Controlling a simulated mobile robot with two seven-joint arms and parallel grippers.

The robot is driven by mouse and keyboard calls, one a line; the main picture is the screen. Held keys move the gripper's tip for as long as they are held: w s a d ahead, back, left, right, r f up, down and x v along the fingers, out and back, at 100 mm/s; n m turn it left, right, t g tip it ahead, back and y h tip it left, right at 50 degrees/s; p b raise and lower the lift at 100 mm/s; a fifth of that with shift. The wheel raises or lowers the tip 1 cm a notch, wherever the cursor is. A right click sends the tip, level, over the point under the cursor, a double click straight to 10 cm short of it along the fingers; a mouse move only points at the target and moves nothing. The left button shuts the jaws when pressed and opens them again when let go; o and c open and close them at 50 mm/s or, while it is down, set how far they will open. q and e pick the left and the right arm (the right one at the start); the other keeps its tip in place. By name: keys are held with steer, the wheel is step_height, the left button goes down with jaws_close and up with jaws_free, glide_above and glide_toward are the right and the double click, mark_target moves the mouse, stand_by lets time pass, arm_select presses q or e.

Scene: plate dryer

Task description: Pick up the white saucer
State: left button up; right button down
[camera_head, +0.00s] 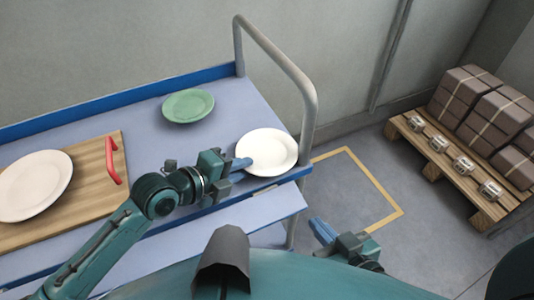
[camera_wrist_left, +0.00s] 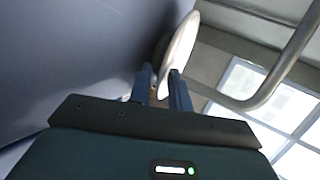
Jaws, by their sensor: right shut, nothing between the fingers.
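The white saucer (camera_head: 268,152) sits at the right end of the blue-edged cart top, near its front corner. In the left wrist view the saucer (camera_wrist_left: 181,42) shows nearly edge-on, its near rim reaching between the fingers. My left gripper (camera_head: 243,163) is at the saucer's left edge. In the left wrist view its fingers (camera_wrist_left: 162,92) stand apart on either side of the rim, with a gap on the left side. My right gripper (camera_head: 320,228) is shut and empty, over the floor to the right of the cart, away from the saucer.
A green plate (camera_head: 188,106) lies further back on the cart. A larger white plate (camera_head: 34,185) rests on a wooden board (camera_head: 92,160) with a red handle (camera_head: 114,160). The cart's grey rail (camera_head: 280,62) rises behind the saucer. A pallet (camera_head: 432,158) with boxes and cans stands at right.

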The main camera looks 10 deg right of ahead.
arm_select(q)
steer(key=shift+w+d+f, duration=0.25)
steer(key=shift+w+d, duration=0.05)
steer(key=shift+d, duration=0.1)
jaws_close()
steer(key=shift+r, duration=0.1)
